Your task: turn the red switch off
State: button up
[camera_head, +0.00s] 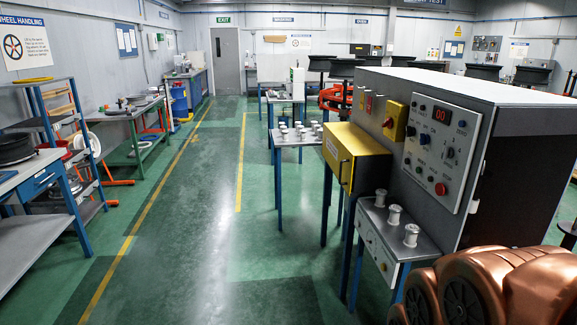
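A grey machine cabinet (520,180) stands at the right. On its left face is a yellow plate (400,113) with a small red switch (388,123); its setting is too small to tell. A white control panel (463,135) beside it has a lit red "00" display (441,115), several dark knobs and a round red button (441,188). A smaller red part (369,104) sits left of the yellow plate. My copper-coloured arm fills the lower right corner, in front of the cabinet. My gripper does not show.
A yellow box (357,157) and a shelf (385,226) with metal spindles (394,214) jut out below the controls. A small table (296,141) with more spindles stands behind. The green floor (200,240) at left centre is clear. Workbenches (35,190) line the left.

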aim_at(388, 124)
jog(key=u, duration=0.1)
jog(key=i, duration=2.25)
jog(key=u, duration=0.05)
